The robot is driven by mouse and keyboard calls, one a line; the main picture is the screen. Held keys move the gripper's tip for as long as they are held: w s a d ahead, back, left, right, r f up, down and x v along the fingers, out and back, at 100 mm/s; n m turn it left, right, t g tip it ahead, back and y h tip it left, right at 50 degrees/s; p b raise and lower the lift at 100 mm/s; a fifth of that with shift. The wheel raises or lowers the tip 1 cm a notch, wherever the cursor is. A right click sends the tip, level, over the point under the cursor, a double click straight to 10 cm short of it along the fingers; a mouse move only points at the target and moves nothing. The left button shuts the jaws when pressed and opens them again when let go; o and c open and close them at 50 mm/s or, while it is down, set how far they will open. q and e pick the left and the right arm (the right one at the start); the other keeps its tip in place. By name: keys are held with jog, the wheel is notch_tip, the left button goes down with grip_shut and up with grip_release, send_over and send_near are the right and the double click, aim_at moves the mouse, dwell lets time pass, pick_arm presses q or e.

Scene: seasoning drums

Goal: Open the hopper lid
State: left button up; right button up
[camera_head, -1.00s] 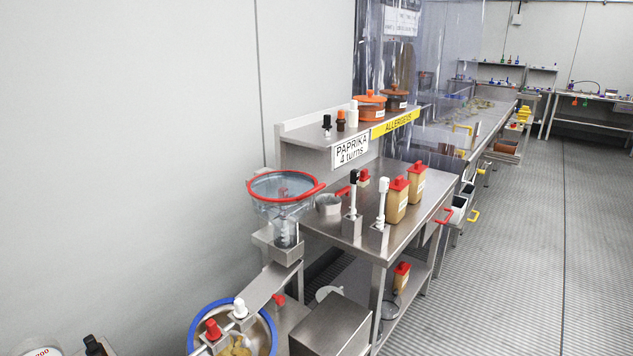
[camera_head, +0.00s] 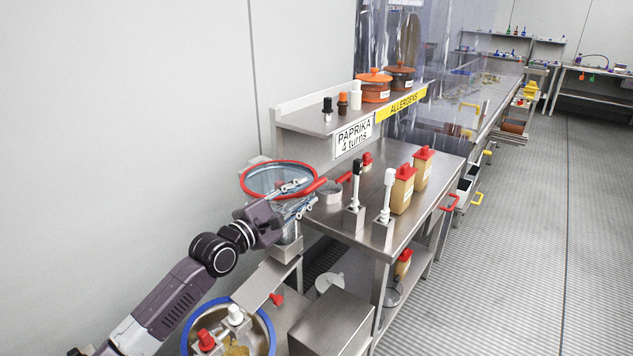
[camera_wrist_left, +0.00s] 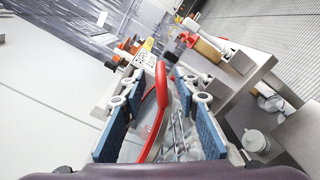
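The hopper (camera_head: 262,194) is a clear, tapering vessel on a steel stand at the left end of the table. Its clear lid with a red rim (camera_head: 247,166) lies flat across the top. My left gripper (camera_head: 300,197) is at the hopper's right front side, partly covering the hopper body. In the left wrist view, my blue-padded fingers (camera_wrist_left: 160,95) are spread apart. The curved red lid rim (camera_wrist_left: 158,105) passes between them, and I see no clear grip on it. My right gripper is not in view.
A blue-rimmed drum (camera_head: 268,325) stands below, under a steel chute (camera_head: 262,283). A shelf above carries the paprika sign (camera_head: 354,136). The floor aisle at right is clear.

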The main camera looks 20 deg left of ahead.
pick_arm(q)
jog(key=x, duration=0.2)
jog(key=shift+w+d+r, duration=0.1)
jog(key=shift+w+d, duration=0.05)
jog(key=shift+w, duration=0.2)
jog(key=shift+f+x, duration=0.25)
jog(key=shift+x, duration=0.9)
jog(key=shift+w+d+p, duration=0.1)
jog(key=shift+w+p, duration=0.2)
jog(key=shift+w, duration=0.2)
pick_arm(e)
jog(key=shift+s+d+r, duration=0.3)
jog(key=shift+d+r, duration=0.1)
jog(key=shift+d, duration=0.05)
pick_arm(q)
grip_shut()
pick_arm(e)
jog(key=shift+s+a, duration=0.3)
